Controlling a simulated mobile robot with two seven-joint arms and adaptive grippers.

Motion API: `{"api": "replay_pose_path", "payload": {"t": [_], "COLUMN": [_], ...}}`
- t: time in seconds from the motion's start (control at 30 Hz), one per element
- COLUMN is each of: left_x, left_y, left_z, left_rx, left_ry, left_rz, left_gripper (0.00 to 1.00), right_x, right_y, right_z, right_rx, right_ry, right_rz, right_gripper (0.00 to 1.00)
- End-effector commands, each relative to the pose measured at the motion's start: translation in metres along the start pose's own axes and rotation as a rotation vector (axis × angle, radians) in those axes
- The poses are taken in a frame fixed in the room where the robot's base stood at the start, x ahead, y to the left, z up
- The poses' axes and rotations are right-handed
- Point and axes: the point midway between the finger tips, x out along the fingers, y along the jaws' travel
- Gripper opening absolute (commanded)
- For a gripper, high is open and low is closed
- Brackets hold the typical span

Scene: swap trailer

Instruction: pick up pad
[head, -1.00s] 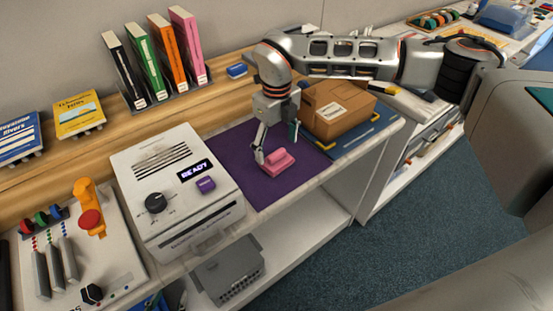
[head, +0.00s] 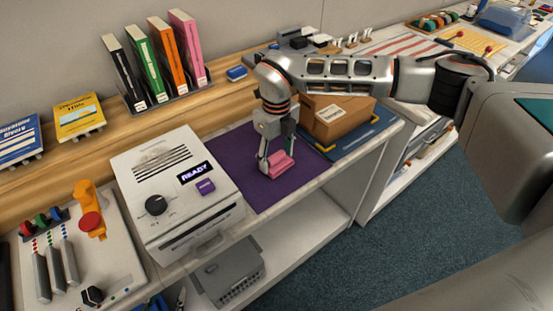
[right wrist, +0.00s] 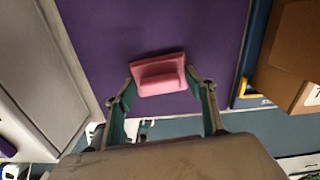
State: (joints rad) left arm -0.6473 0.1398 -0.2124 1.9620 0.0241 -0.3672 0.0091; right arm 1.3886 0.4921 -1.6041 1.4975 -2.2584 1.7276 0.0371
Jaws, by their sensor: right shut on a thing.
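The pink pad (head: 282,167) sits on the purple mat (head: 238,168), near its front edge. It has a raised grip block on a wider base. My right gripper (head: 279,162) points down over it, with one finger on each side of the pad. In the right wrist view the pad (right wrist: 158,68) lies between the fingertips (right wrist: 160,80), and the jaws are shut on it. Whether the pad is lifted off the mat I cannot tell. My left gripper is not in view.
A white box with a READY display (head: 177,187) stands left of the mat. A cardboard box (head: 345,118) on a blue mat (head: 366,134) stands right of it, close to my right gripper. Books (head: 160,60) stand behind. The counter's front edge is near the pad.

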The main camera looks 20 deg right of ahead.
Motion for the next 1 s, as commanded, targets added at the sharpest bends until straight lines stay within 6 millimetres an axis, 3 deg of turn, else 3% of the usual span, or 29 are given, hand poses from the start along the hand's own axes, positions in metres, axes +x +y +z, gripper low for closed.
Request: {"api": "replay_pose_path", "payload": {"t": [0.17,0.37,0.8,1.0], "left_x": [0.0,0.0,0.002,0.001], "left_y": [0.001,0.001,0.001,0.001], "left_z": [0.003,0.004,0.005,0.004], "left_rx": [0.0,0.0,0.0,-0.001], "left_ry": [-0.004,-0.005,-0.004,-0.003], "left_rz": [0.001,0.001,0.001,0.001], "left_gripper": [0.4,0.4,0.4,0.4], "right_x": [-0.007,-0.035,-0.151,-0.184], "right_y": [0.0,-0.001,-0.001,0.0], "right_z": [0.0,0.001,0.001,0.0], "right_rx": [0.001,0.0,0.0,0.0], "right_ry": [0.0,-0.004,-0.005,-0.001], "right_rz": [0.0,-0.002,-0.003,-0.002], "right_gripper": [0.34,0.34,0.34,0.34]}}
